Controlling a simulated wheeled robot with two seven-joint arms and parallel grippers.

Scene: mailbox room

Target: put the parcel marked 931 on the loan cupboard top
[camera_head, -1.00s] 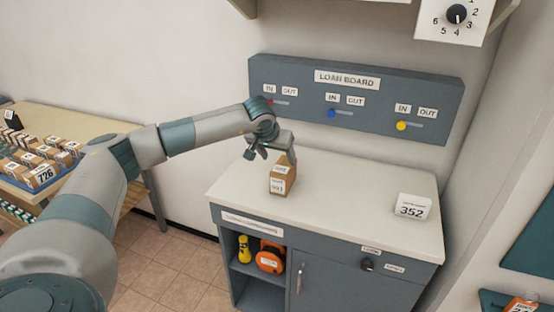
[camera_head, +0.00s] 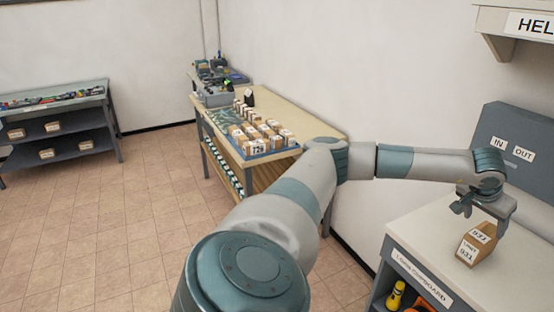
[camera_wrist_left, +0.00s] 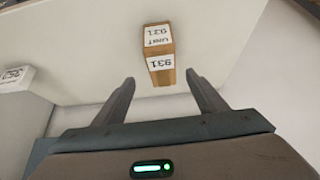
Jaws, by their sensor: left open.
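The parcel marked 931 (camera_head: 476,246) is a small brown box with white labels. It stands on the pale top of the loan cupboard (camera_head: 420,225), near its left end. It also shows in the left wrist view (camera_wrist_left: 159,56), beyond the fingertips and apart from them. My left gripper (camera_head: 462,206) is above and just behind the parcel in the head view, open and empty; its two spread fingers (camera_wrist_left: 160,82) show in the wrist view. My right gripper is in no view.
The loan board (camera_head: 515,140) is on the wall behind the cupboard. A wooden table (camera_head: 290,105) holds a blue tray of several small parcels. A grey shelf unit (camera_head: 60,130) stands at the far left. A yellow torch (camera_head: 396,296) is inside the cupboard. The tiled floor between is clear.

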